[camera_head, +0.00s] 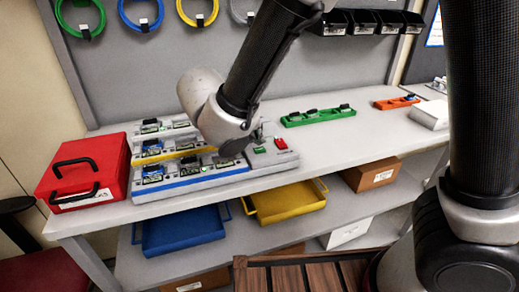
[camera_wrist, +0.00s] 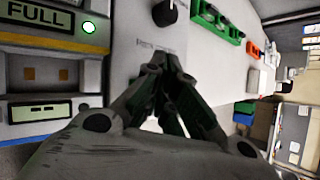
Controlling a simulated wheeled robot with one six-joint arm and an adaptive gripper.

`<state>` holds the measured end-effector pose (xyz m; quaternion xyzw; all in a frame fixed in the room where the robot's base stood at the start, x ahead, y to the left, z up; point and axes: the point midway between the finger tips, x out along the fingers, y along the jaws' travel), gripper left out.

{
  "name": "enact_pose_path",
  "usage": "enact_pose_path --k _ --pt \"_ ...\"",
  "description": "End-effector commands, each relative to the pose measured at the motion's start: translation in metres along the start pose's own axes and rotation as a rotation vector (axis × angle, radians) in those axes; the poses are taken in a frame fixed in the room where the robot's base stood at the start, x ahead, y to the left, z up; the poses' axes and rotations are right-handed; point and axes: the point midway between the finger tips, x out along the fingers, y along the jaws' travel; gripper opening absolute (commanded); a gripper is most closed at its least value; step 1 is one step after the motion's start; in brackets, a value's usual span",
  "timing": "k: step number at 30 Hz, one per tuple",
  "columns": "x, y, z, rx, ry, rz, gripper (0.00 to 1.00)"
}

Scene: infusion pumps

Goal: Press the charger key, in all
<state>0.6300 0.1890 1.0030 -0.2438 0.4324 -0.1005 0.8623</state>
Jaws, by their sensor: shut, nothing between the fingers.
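The charging station stands on the bench, with rows of devices marked by blue and yellow strips (camera_head: 200,178). At its right end is a panel with a green key (camera_head: 260,150) and a red key (camera_head: 281,143). My gripper (camera_head: 240,146) is shut and empty, close over the station just left of the green key. In the wrist view its closed fingertips (camera_wrist: 168,66) are over the white panel, below a black knob (camera_wrist: 166,12). Whether they touch it I cannot tell. The keys are hidden there.
A red case (camera_head: 85,172) stands at the left end of the bench. A green rack (camera_head: 318,115) and an orange rack (camera_head: 396,103) lie to the right, with clear bench between. Blue (camera_head: 180,236) and yellow (camera_head: 288,203) trays sit on the lower shelf.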

Motion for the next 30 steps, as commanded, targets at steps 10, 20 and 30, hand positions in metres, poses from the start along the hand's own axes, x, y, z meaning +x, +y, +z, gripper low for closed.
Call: enact_pose_path --k 10,20,30 --pt "0.0 0.0 0.0 0.0 0.0 0.0 0.0" --pt "0.0043 0.003 -0.0034 0.0 0.001 0.0 0.0" --pt "0.0058 0.0042 -0.0044 0.0 0.0 0.0 0.0"
